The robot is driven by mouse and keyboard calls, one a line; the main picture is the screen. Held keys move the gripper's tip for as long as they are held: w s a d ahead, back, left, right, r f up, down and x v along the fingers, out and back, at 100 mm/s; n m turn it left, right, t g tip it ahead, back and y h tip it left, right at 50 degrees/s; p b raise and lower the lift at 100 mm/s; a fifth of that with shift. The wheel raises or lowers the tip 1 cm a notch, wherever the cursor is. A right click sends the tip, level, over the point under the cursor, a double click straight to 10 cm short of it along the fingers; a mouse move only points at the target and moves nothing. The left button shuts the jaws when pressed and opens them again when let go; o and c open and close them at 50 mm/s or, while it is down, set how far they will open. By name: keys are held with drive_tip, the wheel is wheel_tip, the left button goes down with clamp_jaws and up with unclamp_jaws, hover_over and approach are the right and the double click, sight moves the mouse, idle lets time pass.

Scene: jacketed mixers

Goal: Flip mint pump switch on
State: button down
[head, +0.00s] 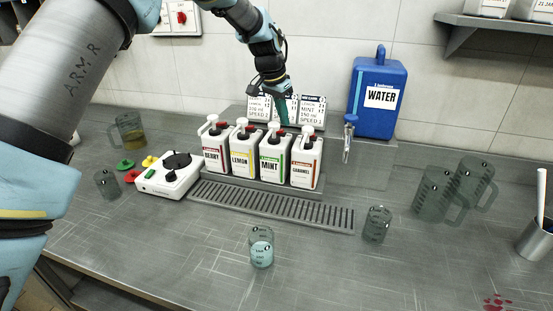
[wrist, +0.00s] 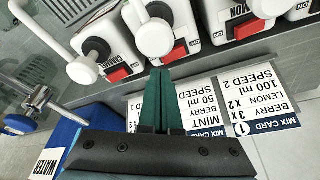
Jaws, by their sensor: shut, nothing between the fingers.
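The mint pump bottle (head: 273,160) is white with a green-edged label and stands third from the left in the row of pump bottles. In the wrist view, seen upside down from behind, its red switch (wrist: 175,54) sits beside the white pump head (wrist: 156,38). I cannot tell which way the switch is tilted. My gripper (head: 283,122) is behind and above the bottle. In the wrist view, its dark green fingers (wrist: 160,74) are shut and empty, with the tips just short of the mint switch; contact is not clear.
The caramel bottle (head: 304,163) and lemon bottle (head: 243,152) flank mint closely; the caramel switch (wrist: 118,75) is near my fingers. Mix cards (wrist: 258,95) stand behind the row. A blue water tank (head: 378,75) is at right. A beaker (head: 261,250) stands before the drip grate (head: 270,205).

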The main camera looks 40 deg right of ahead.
drive_tip(key=shift+f+b, duration=0.5)
drive_tip(key=shift+f, duration=0.5)
drive_tip(key=shift+r, duration=0.2)
wheel_tip(320, 180, up, 7)
drive_tip(key=p, duration=0.4)
drive_tip(key=shift+p, duration=0.35)
drive_tip(key=shift+f, duration=0.1)
idle(0.5)
drive_tip(key=w+a+n+y+b, duration=0.1)
drive_tip(key=w+a+n, duration=0.25)
drive_tip(key=a, duration=0.75)
drive_tip(key=w+a+f+n+t, duration=0.15)
drive_tip(key=w+a, duration=0.25)
drive_tip(key=a, duration=0.6)
drive_tip(key=w+a+n+y+b, duration=0.1)
drive_tip(key=w+a+n, duration=0.2)
drive_tip(key=a, duration=0.8)
drive_tip(key=s+a+f+n, duration=0.1)
drive_tip(key=s+a, duration=0.3)
drive_tip(key=a, duration=0.5)
drive_tip(key=s+a+f+n, duration=0.1)
drive_tip(key=s+a+n, duration=0.3)
drive_tip(key=a, duration=0.5)
drive_tip(key=s+a+f+n+y, duration=0.1)
drive_tip(key=s+a+n, duration=0.2)
drive_tip(key=s+a, duration=0.2)
drive_tip(key=a+b, duration=0.1)
drive_tip(key=a, duration=0.2)
drive_tip(key=shift+a+f, duration=0.4)
